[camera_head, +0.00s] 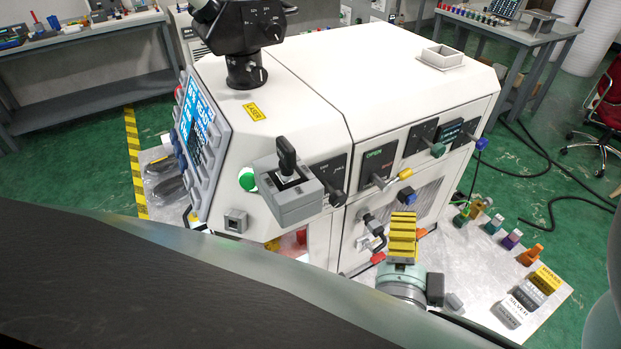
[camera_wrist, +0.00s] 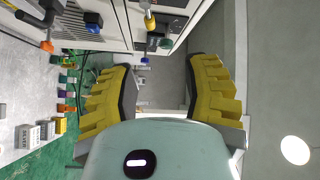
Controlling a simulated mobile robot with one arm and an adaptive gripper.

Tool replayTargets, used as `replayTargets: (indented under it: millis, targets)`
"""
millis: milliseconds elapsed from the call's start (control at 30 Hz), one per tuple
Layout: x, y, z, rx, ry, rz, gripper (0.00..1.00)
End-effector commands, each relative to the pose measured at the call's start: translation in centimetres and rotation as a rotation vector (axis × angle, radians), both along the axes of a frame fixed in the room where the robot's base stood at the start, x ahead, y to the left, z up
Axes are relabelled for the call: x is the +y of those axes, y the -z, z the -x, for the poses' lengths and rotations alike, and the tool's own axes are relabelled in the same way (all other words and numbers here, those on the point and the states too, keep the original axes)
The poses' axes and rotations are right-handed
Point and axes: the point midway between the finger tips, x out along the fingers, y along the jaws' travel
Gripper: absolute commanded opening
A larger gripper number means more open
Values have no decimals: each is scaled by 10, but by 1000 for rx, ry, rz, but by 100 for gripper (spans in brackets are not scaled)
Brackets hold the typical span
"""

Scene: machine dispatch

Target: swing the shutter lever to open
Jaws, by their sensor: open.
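A lever with a yellow tip (camera_head: 404,174) sticks out from a dark panel (camera_head: 376,160) with green "OPEN" lettering on the front of the white machine; I take it to be the shutter lever. It points right. A yellow-tipped lever also shows at the top of the wrist view (camera_wrist: 150,21). My gripper (camera_head: 403,238) is below this lever in the head view, apart from it. In the wrist view my gripper (camera_wrist: 160,75) has its two yellow-padded fingers wide apart, with nothing between them. Other labels are too small to read.
Nearby controls are a black lever (camera_head: 337,197), a green knob (camera_head: 438,150), a blue knob (camera_head: 481,144) and a dark blue knob (camera_head: 405,195). A joystick box (camera_head: 287,189) juts out at left. Small coloured items and labelled blocks (camera_head: 512,312) stand on the pale plate at right.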

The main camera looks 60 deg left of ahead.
Motion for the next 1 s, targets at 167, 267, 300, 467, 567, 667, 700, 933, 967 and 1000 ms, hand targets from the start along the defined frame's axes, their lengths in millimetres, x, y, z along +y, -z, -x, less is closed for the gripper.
replayTargets:
  millis: [167,267,300,467,567,667,700,933,967,1000]
  targets:
    - [2,13,6,69,-30,-12,48]
    - [8,12,-2,68,-28,-11,48]
    - [12,12,-6,66,-27,-12,48]
    - [30,9,-28,63,-24,-13,48]
    - [41,7,-41,60,-23,-16,48]
    - [51,8,-53,62,-23,-10,48]
    - [56,7,-58,64,-23,-12,48]
    - [78,7,-83,64,-23,-12,48]
    - [80,6,-86,64,-22,-12,48]
    - [84,7,-90,64,-23,-12,48]
